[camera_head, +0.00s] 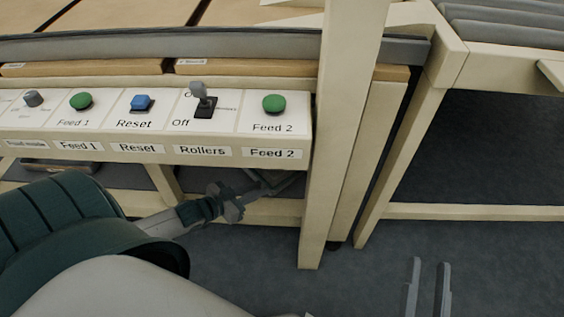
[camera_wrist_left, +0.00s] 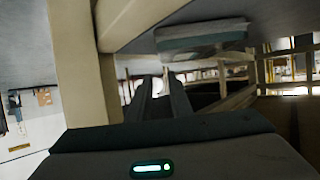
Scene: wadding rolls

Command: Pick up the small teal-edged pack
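A small pale grey pack with a teal edge (camera_wrist_left: 202,36) shows in the left wrist view, at the upper middle beside a cream beam. It lies above and to the right of my left gripper's fingers in that picture, apart from them. My left gripper (camera_wrist_left: 158,82) is open, with a gap and nothing between its two dark fingers. In the head view my left gripper (camera_head: 264,188) reaches in under the control panel, where a dark greenish shape (camera_head: 290,184) is partly hidden; I cannot tell if it is the pack. My right gripper (camera_head: 428,275) is open and empty at the lower right.
A cream control panel (camera_head: 160,150) with buttons and a Rollers switch (camera_head: 203,100) overhangs my left gripper. A cream post (camera_head: 345,130) stands just to its right. Grey rollers (camera_head: 510,30) are at the upper right. The dark floor (camera_head: 480,250) at the right is clear.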

